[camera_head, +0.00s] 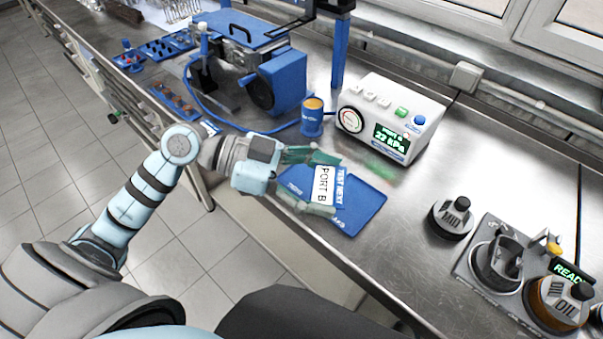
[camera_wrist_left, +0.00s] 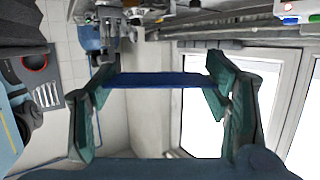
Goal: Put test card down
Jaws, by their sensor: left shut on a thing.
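In the left wrist view the card (camera_wrist_left: 160,80) shows as a thin blue strip spanning between the two fingers. Under and behind it lies a flat blue mat (camera_head: 364,208) on the bench, marked TEST NEXT. The card is over the mat's left part; I cannot tell whether it touches the mat. My right gripper is not in view.
A white tester (camera_head: 392,117) with a green readout stands behind the mat, and a blue cylinder (camera_head: 312,118) stands to its left. A blue machine (camera_head: 268,80) is farther back. Dark-capped parts (camera_head: 451,218) and a READY fixture are at right. Bare steel lies right of the mat.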

